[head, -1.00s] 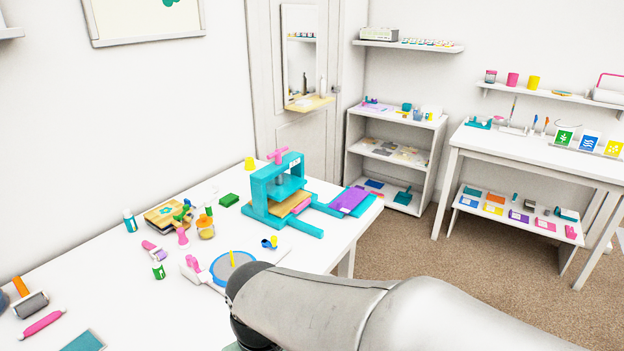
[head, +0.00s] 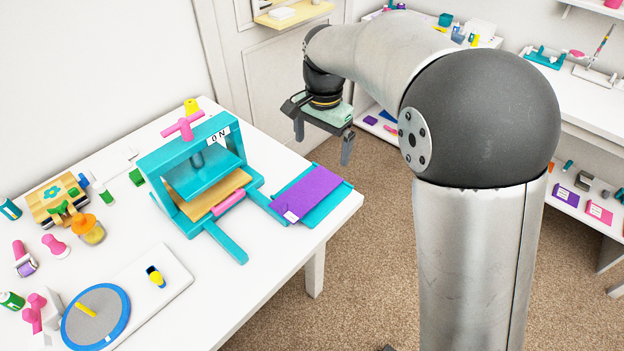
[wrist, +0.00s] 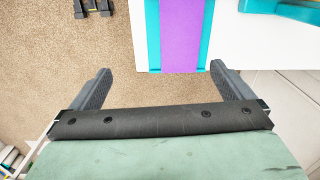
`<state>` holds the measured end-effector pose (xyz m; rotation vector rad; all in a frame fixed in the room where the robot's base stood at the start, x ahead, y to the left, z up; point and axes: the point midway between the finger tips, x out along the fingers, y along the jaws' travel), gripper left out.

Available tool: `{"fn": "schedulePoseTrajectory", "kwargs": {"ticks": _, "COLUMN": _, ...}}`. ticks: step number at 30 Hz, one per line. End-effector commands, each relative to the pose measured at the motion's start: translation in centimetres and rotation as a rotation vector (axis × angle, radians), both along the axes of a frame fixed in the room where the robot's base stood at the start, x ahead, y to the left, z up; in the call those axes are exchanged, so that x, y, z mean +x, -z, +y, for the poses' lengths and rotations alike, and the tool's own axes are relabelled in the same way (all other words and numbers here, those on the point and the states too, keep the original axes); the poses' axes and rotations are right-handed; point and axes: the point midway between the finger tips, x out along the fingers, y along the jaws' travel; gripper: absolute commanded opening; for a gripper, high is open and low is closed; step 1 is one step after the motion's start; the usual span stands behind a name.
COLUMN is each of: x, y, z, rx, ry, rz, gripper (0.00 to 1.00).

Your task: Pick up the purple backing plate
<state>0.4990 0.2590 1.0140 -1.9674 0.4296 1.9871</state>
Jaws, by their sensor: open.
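The purple backing plate (head: 309,190) lies flat on a teal tray (head: 334,205) at the right end of the white table, beside the teal press (head: 200,170). In the wrist view the plate (wrist: 182,35) shows as a purple strip between teal edges, beyond my fingers. My gripper (head: 322,145) is open and empty, above and past the table's far right edge, apart from the plate. In the wrist view my gripper (wrist: 160,85) has its two fingers wide apart, with carpet and the table edge between them.
The white table (head: 215,285) holds a round blue-rimmed grey disc (head: 95,318), a wooden block (head: 58,200) and several small bottles and tools left of the press. Shelves with goods stand at the right. Open carpet (head: 290,320) lies beyond the table's right edge.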

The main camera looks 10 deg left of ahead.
Motion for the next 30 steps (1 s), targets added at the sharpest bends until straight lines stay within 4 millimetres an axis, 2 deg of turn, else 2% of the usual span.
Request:
{"fn": "schedulePoseTrajectory", "kwargs": {"ticks": 1, "x": 0.4, "y": 0.5, "z": 2.0, "rx": -0.004, "ry": 0.011, "rz": -0.001, "gripper": 1.00}}
{"fn": "schedulePoseTrajectory", "kwargs": {"ticks": 2, "x": 0.6, "y": 0.6, "z": 2.8, "rx": -0.006, "ry": 0.022, "rz": -0.001, "gripper": 1.00}}
{"fn": "schedulePoseTrajectory", "kwargs": {"ticks": 6, "x": 1.0, "y": 1.7, "z": 4.4, "rx": -0.011, "ry": 0.049, "rz": -0.002, "gripper": 1.00}}
{"fn": "schedulePoseTrajectory", "kwargs": {"ticks": 8, "x": 1.0, "y": 2.7, "z": 4.4, "rx": -0.012, "ry": 0.052, "rz": -0.001, "gripper": 1.00}}
{"fn": "schedulePoseTrajectory", "kwargs": {"ticks": 18, "x": 1.0, "y": 10.0, "z": 4.3, "rx": -0.012, "ry": 0.051, "rz": -0.001, "gripper": 1.00}}
{"fn": "schedulePoseTrajectory", "kwargs": {"ticks": 21, "x": 1.0, "y": 11.6, "z": 4.3, "rx": -0.012, "ry": 0.051, "rz": -0.002, "gripper": 1.00}}
{"fn": "schedulePoseTrajectory", "kwargs": {"ticks": 30, "x": 1.1, "y": 13.9, "z": 4.4, "rx": -0.012, "ry": 0.050, "rz": -0.002, "gripper": 1.00}}
